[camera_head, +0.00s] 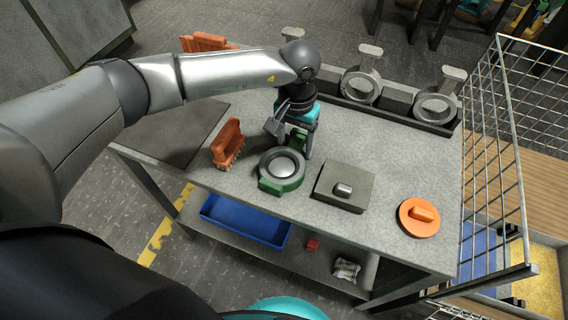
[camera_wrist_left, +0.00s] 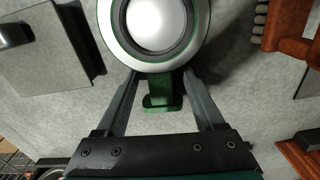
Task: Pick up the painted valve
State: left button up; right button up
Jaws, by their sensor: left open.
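The painted valve (camera_head: 271,186) is green with a bright metal ring and lies on the grey bench. It also shows at the top of the left wrist view (camera_wrist_left: 122,50), partly cut off. Its green tab (camera_wrist_left: 163,97) points back toward my left gripper (camera_head: 294,146). That gripper, also seen in the left wrist view (camera_wrist_left: 160,86), is open. Its fingers stand on either side of the tab, with a visible gap on each side. Whether the fingertips touch the valve's ring cannot be told. My right gripper is not in view.
A red-brown brush (camera_head: 228,141) stands close left of the valve. A grey block with a knob (camera_head: 343,188) and an orange disc (camera_head: 419,218) lie to the right. Unpainted valves (camera_head: 361,87) stand in a rack behind. A wire mesh (camera_head: 500,140) borders the bench's right side.

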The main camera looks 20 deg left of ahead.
pick_arm(q)
jog(key=shift+c, duration=0.3)
grip_shut()
dwell(0.9)
jog(key=shift+w+r, duration=0.1)
jog(key=shift+r, duration=0.05)
